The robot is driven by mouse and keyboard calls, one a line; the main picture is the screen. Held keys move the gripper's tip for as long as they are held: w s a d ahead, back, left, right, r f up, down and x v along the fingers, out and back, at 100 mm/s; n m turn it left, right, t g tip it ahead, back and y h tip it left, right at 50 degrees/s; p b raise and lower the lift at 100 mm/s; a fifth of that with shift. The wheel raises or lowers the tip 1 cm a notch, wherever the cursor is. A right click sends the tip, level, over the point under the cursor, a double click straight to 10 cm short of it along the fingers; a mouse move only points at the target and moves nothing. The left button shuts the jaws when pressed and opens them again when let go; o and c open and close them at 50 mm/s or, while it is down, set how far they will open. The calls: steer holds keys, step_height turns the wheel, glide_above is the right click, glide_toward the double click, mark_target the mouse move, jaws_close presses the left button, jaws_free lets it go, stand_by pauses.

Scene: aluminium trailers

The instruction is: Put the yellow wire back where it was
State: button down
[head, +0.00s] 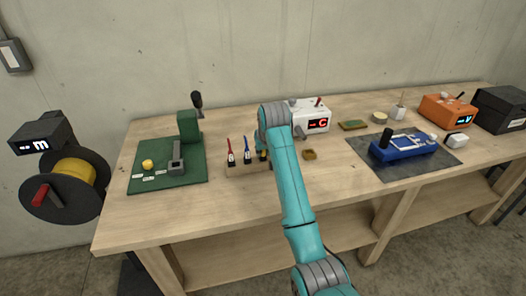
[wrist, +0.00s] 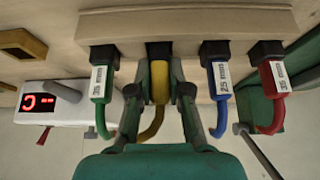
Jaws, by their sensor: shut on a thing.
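My gripper (wrist: 160,72) is shut on the yellow wire (wrist: 159,88), with one finger on each side of it. The wire's black end meets the edge of the wooden rack (wrist: 190,21) between the green wire (wrist: 100,90) and the blue wire (wrist: 220,90). I cannot tell how deeply that end is seated. The red wire (wrist: 272,90) is beyond the blue one. In the head view the rack (head: 236,171) stands on the bench; the red and blue wires show upright, a bit of yellow shows beside my arm, and my arm hides the green wire and gripper.
A white box with a red display (head: 313,117) stands behind my arm. A green mat (head: 195,178) with a green press (head: 188,128) lies left of the rack. The bench front is clear.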

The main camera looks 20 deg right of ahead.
steer(key=shift+f, duration=0.15)
steer(key=c, duration=1.1)
jaws_free()
steer(key=shift+r, duration=0.2)
steer(key=v, duration=1.2)
